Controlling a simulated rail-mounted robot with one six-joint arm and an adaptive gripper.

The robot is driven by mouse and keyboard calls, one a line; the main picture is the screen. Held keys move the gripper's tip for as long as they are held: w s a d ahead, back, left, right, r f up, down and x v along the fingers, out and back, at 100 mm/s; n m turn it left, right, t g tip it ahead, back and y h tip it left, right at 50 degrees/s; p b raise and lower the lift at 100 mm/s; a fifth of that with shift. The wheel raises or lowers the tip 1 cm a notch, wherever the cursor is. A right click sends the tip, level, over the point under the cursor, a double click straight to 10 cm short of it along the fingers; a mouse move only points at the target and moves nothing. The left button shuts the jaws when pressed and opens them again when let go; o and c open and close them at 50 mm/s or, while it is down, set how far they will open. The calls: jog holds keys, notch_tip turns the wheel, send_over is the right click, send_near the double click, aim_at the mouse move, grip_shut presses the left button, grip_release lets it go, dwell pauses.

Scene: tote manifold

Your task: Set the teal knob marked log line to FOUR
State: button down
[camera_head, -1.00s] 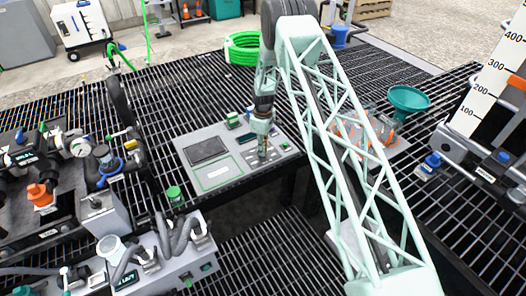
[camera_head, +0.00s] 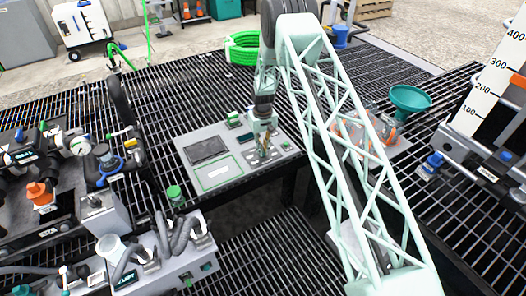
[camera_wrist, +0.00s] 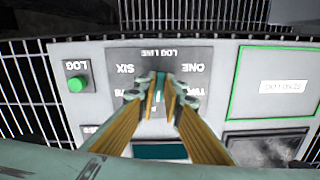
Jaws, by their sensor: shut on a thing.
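The log line knob (camera_wrist: 159,87) shows in the wrist view as a small teal piece between my fingertips. Its dial plate (camera_wrist: 205,55) reads LOG LINE, upside down, with SIX and ONE on either side of the knob and TWO partly covered. The FOUR mark and the knob's pointer are hidden by my fingers, so I cannot tell its setting. My gripper (camera_wrist: 160,88) is shut on the knob. In the head view my gripper (camera_head: 264,152) reaches down onto the grey control panel (camera_head: 222,136), and its fingers hide the knob.
A green LOG button (camera_wrist: 77,84) sits beside the dial plate. A teal display (camera_wrist: 160,151) lies close to my fingers. A green-framed label (camera_wrist: 284,85) and a dark screen (camera_head: 207,149) are on the same panel. A green hose coil (camera_head: 243,47) lies behind.

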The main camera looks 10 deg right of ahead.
jog(key=shift+a+m, duration=0.1)
jog(key=shift+m, duration=1.2)
jog(key=c, duration=2.7)
grip_release()
jog(key=shift+c, duration=0.2)
jog(key=shift+r, duration=0.1)
notch_tip(320, 180, up, 12)
